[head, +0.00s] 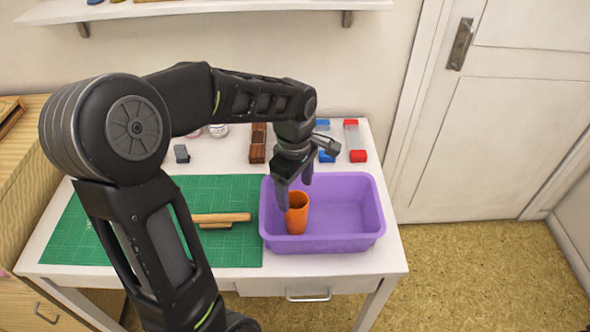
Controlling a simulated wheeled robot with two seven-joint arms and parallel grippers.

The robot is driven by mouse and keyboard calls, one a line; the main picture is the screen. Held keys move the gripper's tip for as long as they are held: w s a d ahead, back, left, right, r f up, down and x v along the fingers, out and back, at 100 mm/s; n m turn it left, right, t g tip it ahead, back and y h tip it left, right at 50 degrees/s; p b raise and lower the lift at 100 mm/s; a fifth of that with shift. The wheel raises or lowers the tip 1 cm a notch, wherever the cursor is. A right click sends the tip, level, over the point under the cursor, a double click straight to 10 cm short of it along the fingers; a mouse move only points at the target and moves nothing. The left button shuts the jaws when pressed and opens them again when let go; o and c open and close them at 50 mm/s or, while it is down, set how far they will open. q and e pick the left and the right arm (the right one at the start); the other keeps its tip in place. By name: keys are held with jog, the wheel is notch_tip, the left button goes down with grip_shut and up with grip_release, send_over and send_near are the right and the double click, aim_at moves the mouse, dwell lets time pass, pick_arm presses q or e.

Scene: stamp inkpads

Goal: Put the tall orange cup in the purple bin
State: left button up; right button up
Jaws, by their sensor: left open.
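The tall orange cup (297,217) stands roughly upright inside the purple bin (352,238), near its left wall. The bin sits on the white table at its right end. My left gripper (294,196) is above the cup with its fingers pointing down. Its fingers are apart, one close to the cup's rim at the left and the other farther back at the right. I cannot tell whether a finger touches the cup. My right gripper is out of view.
A green cutting mat (225,252) with a wooden tool (220,218) lies left of the bin. Behind the bin are brown blocks (258,143) and red and blue pieces (357,156). A shelf (230,8) is on the wall above. My left arm hides part of the table.

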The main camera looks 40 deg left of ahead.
pick_arm(q)
notch_tip(320, 180, up, 7)
jog(key=shift+s+f, duration=0.1)
jog(key=shift+f, duration=0.05)
dwell(0.7)
